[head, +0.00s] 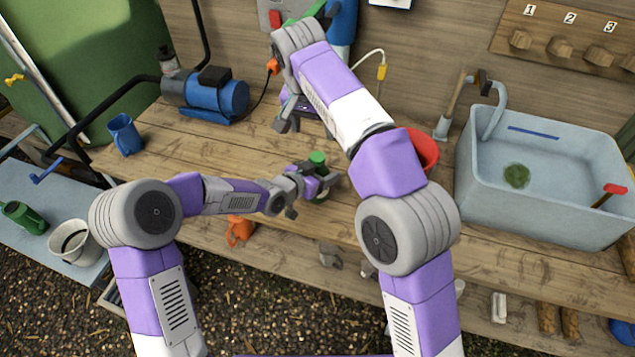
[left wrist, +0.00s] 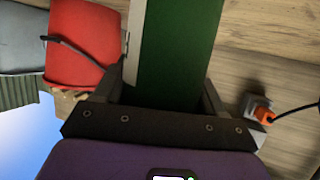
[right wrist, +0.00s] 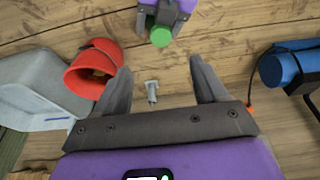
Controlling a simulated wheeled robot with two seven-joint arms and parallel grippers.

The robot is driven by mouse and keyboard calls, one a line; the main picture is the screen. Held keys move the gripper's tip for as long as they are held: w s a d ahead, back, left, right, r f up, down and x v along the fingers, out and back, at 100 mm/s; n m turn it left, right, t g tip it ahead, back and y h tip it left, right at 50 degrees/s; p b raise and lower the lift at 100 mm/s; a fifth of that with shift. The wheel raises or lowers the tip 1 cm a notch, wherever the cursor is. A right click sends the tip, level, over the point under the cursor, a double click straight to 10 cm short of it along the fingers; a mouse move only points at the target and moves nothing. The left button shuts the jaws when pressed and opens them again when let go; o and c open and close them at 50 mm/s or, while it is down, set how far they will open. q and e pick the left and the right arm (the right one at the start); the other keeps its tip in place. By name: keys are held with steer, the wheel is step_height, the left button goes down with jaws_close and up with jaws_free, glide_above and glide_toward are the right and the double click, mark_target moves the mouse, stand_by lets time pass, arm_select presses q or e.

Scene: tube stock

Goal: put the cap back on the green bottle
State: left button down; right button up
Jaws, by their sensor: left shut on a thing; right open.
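The green bottle (head: 318,158) is held roughly upright over the workbench by my left gripper (head: 308,182), which is shut on it. In the left wrist view the bottle (left wrist: 182,50) fills the space between the fingers, with a pale strip along one side. In the right wrist view its round green top (right wrist: 160,36) shows at the upper edge. I cannot tell a separate cap. My right gripper (right wrist: 162,85) is open and empty, apart from the bottle, and is the upper one in the head view (head: 290,115).
A small grey T-shaped part (right wrist: 152,91) lies on the bench, seen between my right fingers. A red bucket (head: 424,150) and grey sink (head: 465,165) stand right; a blue pump (head: 222,100) and blue mug (head: 124,135) stand left. Bare bench (head: 165,165) lies between.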

mark_target(318, 157)
stand_by(0.3)
steer(key=x, duration=1.2)
steer(key=shift+w, duration=0.1)
steer(key=shift+c, duration=0.2)
steer(key=c, duration=0.9)
steer(key=o, duration=1)
steer(key=shift+r, duration=0.15)
steer(key=v, duration=1.2)
